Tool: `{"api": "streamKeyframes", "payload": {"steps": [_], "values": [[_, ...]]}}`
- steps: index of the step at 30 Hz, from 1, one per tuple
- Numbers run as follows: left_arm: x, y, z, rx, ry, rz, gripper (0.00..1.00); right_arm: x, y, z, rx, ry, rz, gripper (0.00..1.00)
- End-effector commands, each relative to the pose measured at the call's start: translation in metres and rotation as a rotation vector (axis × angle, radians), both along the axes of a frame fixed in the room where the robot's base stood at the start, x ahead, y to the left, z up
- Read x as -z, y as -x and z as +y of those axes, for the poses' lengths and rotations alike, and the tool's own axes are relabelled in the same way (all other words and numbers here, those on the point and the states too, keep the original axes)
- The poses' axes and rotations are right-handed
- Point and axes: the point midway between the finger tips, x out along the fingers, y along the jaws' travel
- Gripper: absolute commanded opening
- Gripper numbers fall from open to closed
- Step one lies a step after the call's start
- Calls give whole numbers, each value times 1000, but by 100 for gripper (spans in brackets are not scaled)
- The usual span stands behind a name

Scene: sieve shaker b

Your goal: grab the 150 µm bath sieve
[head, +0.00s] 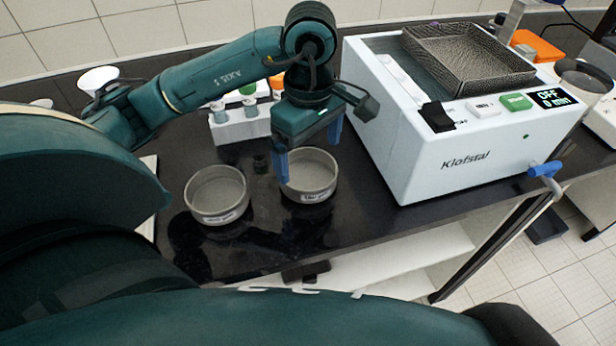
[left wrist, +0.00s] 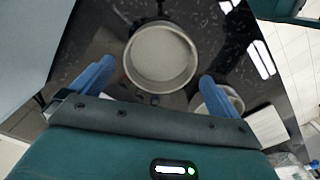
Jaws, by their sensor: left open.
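Two round, pale metal sieves stand on the black bench, each with a small label too small to read. One sieve (head: 217,190) is at the left; the other sieve (head: 312,178) is to its right, nearer the white bath. I cannot tell which is 150 µm. My left gripper (head: 309,148) is open and empty above the right sieve, its blue fingers pointing down and partly hiding it. In the left wrist view one sieve (left wrist: 161,55) lies between and beyond the open fingers (left wrist: 156,72); the other sieve (left wrist: 212,100) is partly behind a finger. My right gripper is out of view.
The white Klofstal bath (head: 480,150) stands close right, with a mesh basket (head: 468,58) on top, a display reading OFF, and a blue-handled tap (head: 545,169). A white rack (head: 240,126) with capped bottles stands behind the sieves. The bench front is clear.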

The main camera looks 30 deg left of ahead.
Motion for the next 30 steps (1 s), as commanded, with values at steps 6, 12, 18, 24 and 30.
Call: {"api": "streamKeyframes", "payload": {"steps": [6, 12, 18, 24, 30], "values": [[27, 2, 3, -1, -1, 7, 100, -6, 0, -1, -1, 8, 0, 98], [50, 2, 3, 1, 0, 3, 100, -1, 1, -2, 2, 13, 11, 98], [52, 1, 3, 1, 0, 0, 100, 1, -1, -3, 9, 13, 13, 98], [52, 1, 3, 1, 0, 0, 89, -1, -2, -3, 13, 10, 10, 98], [52, 1, 3, 1, 1, 0, 72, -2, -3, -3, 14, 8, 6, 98]]}}
